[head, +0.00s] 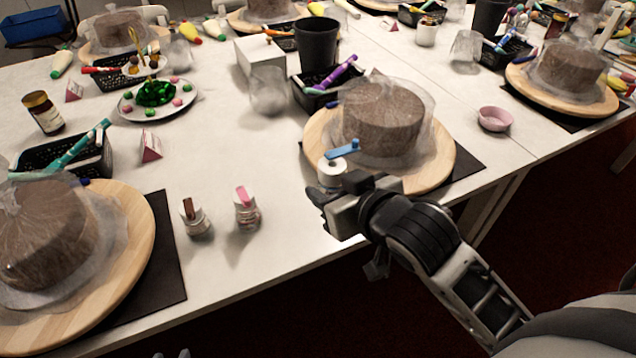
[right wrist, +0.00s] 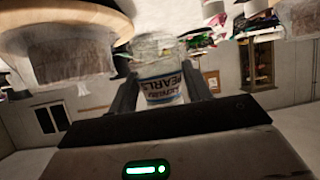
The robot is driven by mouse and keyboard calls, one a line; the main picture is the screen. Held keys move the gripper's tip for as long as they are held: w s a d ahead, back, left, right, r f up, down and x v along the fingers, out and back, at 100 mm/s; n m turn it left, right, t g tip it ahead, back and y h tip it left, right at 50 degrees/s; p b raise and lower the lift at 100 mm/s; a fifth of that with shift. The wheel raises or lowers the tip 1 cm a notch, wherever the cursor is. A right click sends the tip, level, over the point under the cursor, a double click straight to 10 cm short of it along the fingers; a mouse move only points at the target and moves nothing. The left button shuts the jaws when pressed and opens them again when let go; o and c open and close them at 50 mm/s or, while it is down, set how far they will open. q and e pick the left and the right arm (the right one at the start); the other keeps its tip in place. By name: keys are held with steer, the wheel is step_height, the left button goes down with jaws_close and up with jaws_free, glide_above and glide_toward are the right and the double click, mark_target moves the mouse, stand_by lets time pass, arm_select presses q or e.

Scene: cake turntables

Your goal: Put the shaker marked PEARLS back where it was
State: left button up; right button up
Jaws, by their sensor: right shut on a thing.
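Two other shakers stand to the left, one with a brown top (head: 195,217) and one with a pink top (head: 246,208). Only small grey tips, perhaps my left gripper (head: 171,354), show at the bottom edge.
Wrapped cakes stand on the middle turntable and the left turntable (head: 135,235). A dark mat (head: 172,262) lies under the left one. The white table (head: 255,260) is clear around and right of the two standing shakers. A clear cup (head: 268,92) stands farther back.

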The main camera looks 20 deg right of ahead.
steer(key=shift+w+d+n+y, duration=0.3)
steer(key=shift+w+d+n, duration=0.15)
steer(key=shift+d, duration=0.2)
steer(key=shift+w+d+y+p, duration=0.2)
steer(key=shift+d+y+p, duration=0.1)
steer(key=shift+d+p, duration=0.1)
steer(key=shift+w+f+n, duration=0.1)
steer(key=shift+w+n, duration=0.15)
steer(key=shift+w, duration=0.1)
steer(key=w+a+f, duration=0.1)
steer(key=w+f, duration=0.2)
steer(key=w, duration=0.1)
steer(key=w+a+f, duration=0.2)
steer(key=w+f, duration=0.1)
steer(key=w+a+f+b, duration=0.1)
steer(key=w+a+f, duration=0.1)
steer(key=w+f, duration=0.1)
steer(key=shift+w+a+f, duration=0.1)
steer(key=shift+w, duration=0.7)
steer(key=shift+w+f, duration=0.2)
steer(key=shift+f, duration=0.1)
steer(key=shift+a+f, duration=0.1)
steer(key=shift+f, duration=1.45)
arm_select(q)
steer(key=shift+s+a+f, duration=0.1)
steer(key=shift+s+f, duration=0.15)
steer(key=shift+s, duration=0.05)
steer(key=shift+f, duration=0.1)
arm_select(e)
steer(key=shift+f, duration=0.1)
